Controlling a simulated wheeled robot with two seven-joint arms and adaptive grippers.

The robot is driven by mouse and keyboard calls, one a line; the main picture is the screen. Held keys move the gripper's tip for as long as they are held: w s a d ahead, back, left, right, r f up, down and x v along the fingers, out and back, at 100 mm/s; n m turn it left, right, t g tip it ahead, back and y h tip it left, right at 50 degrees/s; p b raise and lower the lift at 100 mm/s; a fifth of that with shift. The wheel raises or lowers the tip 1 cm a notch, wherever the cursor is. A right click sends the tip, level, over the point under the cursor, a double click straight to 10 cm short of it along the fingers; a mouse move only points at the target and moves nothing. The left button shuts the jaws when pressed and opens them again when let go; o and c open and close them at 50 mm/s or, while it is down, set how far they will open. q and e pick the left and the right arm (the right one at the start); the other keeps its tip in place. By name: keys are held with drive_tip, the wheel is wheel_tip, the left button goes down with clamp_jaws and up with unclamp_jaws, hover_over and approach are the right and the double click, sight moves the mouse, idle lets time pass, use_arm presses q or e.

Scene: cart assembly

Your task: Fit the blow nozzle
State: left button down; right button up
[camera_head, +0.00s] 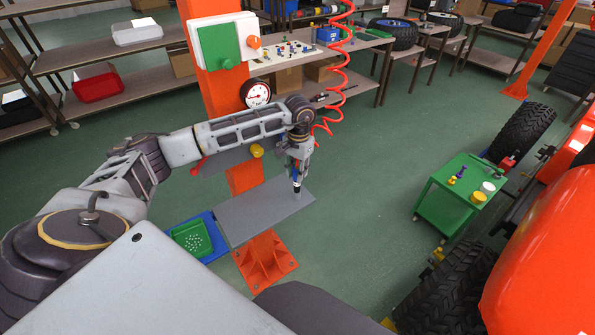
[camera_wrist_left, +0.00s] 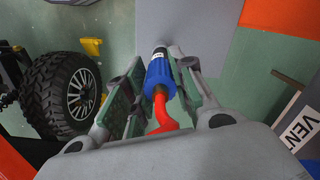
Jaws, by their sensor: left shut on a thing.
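My left gripper (camera_head: 297,180) points down over a flat grey plate (camera_head: 265,208) fixed to the orange post. It is shut on a blue hose end (camera_wrist_left: 160,74), with a finger on each side. The hose end has a dark and silver tip (camera_wrist_left: 159,53) that points away from the gripper toward the plate. I cannot tell whether this tip is the blow nozzle or whether it touches the plate. The red coiled hose (camera_head: 342,75) hangs down behind the arm, and its red end (camera_wrist_left: 162,118) enters the blue part. My right gripper is out of view.
The orange post (camera_head: 213,80) carries a gauge (camera_head: 257,94) and a green-and-white box (camera_head: 222,44). A green tray (camera_head: 193,238) sits at the plate's left. A green cart (camera_head: 455,197) and an orange vehicle (camera_head: 545,260) stand right. The floor between is clear.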

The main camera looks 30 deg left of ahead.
use_arm(q)
drive_tip(key=c, duration=1.1)
unclamp_jaws()
drive_tip(key=shift+s+f, duration=0.1)
drive_tip(key=shift+f, duration=0.05)
drive_tip(key=shift+a+r, duration=0.1)
drive_tip(key=shift+r, duration=0.8)
drive_tip(key=shift+w+d+r, duration=0.1)
drive_tip(key=shift+r, duration=1.5)
drive_tip(key=shift+w+d+r, duration=0.1)
drive_tip(key=shift+r, duration=1.5)
